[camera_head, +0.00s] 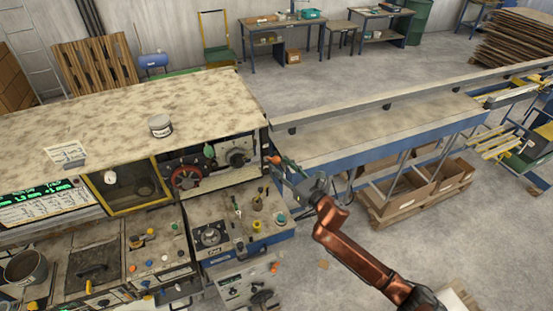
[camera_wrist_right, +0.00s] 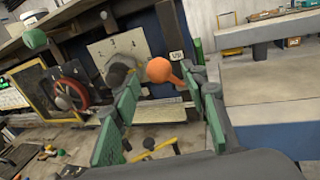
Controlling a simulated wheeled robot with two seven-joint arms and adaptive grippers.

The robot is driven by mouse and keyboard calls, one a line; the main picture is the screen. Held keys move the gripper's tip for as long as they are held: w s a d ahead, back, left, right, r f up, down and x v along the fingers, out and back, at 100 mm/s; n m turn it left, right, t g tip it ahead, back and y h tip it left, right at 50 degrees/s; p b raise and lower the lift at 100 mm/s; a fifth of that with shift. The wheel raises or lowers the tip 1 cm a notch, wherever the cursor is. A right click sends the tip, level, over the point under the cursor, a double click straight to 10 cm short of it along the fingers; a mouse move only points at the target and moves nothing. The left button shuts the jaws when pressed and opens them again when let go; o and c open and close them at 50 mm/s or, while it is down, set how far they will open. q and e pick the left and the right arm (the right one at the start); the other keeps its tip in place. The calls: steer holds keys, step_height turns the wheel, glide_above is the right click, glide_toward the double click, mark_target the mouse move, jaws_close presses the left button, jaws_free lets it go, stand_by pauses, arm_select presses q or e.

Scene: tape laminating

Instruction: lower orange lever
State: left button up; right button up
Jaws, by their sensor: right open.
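The orange lever, a round orange knob (camera_wrist_right: 160,70) on a short orange stem, sits at the right end of the machine's control panel. In the head view its orange tip (camera_head: 275,160) shows beside my right gripper (camera_head: 286,168). In the right wrist view my right gripper (camera_wrist_right: 165,88) is open, with its green-padded fingers on either side of the knob in the picture. I cannot tell whether either finger touches it. My left gripper is not in view.
A dark round knob (camera_head: 237,157) and a red handwheel (camera_head: 186,177) are left of the lever. Below is a panel with a dial (camera_head: 210,236) and small levers. A long conveyor table (camera_head: 370,140) extends right.

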mark_target(276, 159)
steer(key=shift+p+x, duration=0.4)
steer(key=shift+x, duration=1.4)
steer(key=shift+c, duration=0.5)
jaws_close()
